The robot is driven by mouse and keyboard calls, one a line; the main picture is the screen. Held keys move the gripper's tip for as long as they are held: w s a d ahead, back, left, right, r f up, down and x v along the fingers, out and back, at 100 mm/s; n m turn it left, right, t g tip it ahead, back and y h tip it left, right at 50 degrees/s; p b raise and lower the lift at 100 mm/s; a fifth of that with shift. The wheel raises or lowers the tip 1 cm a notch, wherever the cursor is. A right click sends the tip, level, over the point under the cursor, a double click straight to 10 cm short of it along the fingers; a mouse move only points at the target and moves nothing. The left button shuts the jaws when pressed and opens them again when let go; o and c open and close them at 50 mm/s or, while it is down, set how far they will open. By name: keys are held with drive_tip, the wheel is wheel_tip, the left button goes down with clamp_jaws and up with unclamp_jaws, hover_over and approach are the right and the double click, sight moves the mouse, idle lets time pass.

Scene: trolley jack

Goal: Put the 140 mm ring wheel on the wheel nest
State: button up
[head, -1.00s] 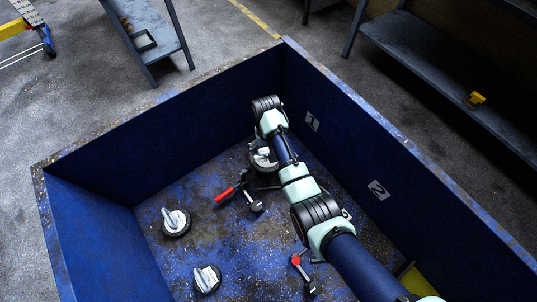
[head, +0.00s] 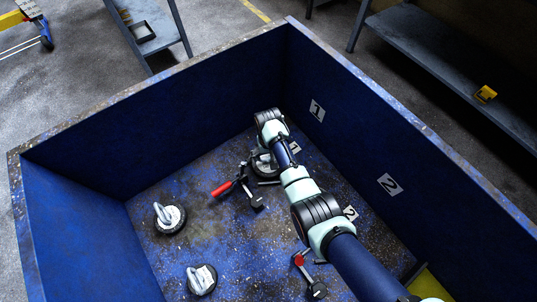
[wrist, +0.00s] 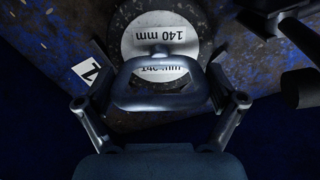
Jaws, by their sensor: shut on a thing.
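The 140 mm ring wheel (wrist: 160,32) shows in the wrist view as a dark tyre with a pale disc and an upside-down "140 mm" label. Its grey ring handle (wrist: 157,98) lies between my gripper's fingers (wrist: 160,105), which are shut on it. A second "140 mm" label shows through the handle. In the head view the held wheel (head: 262,163) is in the far part of the blue bin, partly hidden by my arm. I cannot make out the wheel nest, nor tell whether the wheel touches anything below.
Two other ring-handled wheels, (head: 170,218) and (head: 202,281), stand at the bin's left and front. A red-handled clamp (head: 223,188) is close beside the held wheel. Another red-knobbed clamp (head: 299,260) stands nearer.

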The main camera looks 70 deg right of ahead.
drive_tip(key=shift+w+d, duration=0.1)
drive_tip(key=o, duration=1.5)
drive_tip(key=shift+f, duration=0.1)
drive_tip(key=shift+c, duration=0.2)
wheel_tip(320, 180, up, 12)
drive_tip(key=p, duration=0.6)
drive_tip(key=shift+r+p, duration=0.2)
drive_tip(key=shift+p, duration=0.1)
